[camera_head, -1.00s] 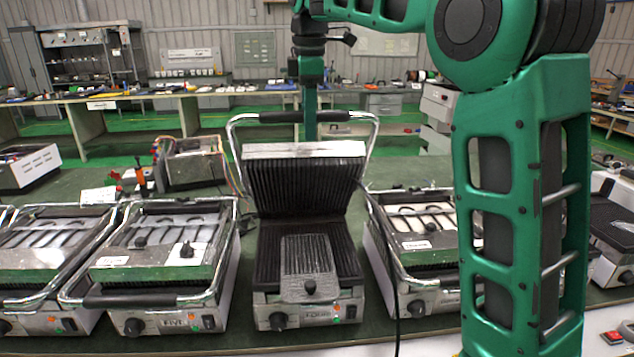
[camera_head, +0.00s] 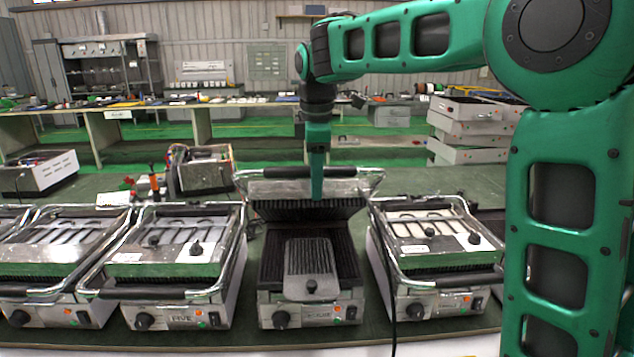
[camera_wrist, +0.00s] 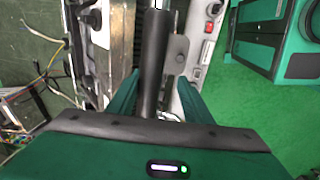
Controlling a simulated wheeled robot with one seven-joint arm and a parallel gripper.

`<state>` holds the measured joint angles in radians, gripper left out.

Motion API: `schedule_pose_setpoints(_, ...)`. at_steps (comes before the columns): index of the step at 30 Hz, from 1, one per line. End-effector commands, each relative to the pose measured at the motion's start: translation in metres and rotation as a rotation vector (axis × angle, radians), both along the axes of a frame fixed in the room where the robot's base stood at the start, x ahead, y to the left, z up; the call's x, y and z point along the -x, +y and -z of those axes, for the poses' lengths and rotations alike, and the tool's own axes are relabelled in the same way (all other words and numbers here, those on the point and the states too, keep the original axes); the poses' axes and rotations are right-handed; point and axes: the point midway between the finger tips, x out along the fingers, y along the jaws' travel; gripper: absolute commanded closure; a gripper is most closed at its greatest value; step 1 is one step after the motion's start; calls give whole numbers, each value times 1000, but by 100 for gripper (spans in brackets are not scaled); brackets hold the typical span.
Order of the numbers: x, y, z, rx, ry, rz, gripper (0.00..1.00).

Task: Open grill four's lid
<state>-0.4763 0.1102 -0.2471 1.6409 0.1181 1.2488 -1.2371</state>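Grill four (camera_head: 310,315) stands in the middle of the row in the head view. Its lid (camera_head: 285,189) is partly raised, with the ribbed underside showing above the ribbed lower plate. A small ribbed grey piece (camera_head: 309,262) lies on that plate. The lid's black handle bar (camera_head: 275,173) runs across the lid's top. My gripper (camera_head: 317,190) points down at the bar's middle and overlaps the lid there. In the wrist view the fingers (camera_wrist: 155,95) stand apart on either side of the black bar (camera_wrist: 154,50), with gaps showing. Whether they touch it is unclear.
Grill five (camera_head: 165,310) stands close on the left, another closed grill (camera_head: 436,300) close on the right. A black cable hangs between grill four and the right one. An open device with wires (camera_head: 203,170) stands behind. Stacked drawer units (camera_head: 470,130) are back right.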

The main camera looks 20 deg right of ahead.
Motion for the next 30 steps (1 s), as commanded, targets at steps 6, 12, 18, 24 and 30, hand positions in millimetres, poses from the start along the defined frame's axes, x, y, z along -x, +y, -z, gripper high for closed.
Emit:
schedule_pose_setpoints(6, 2, 4, 2, 1, 4, -6, 58)
schedule_pose_setpoints(12, 16, 3, -11, -1, -10, -5, 58)
schedule_pose_setpoints(18, 10, 3, -22, -2, -11, -6, 58)
schedule_pose_setpoints(24, 4, 1, -31, -1, -11, -4, 58)
schedule_pose_setpoints(30, -2, -1, -42, -2, -12, -3, 58)
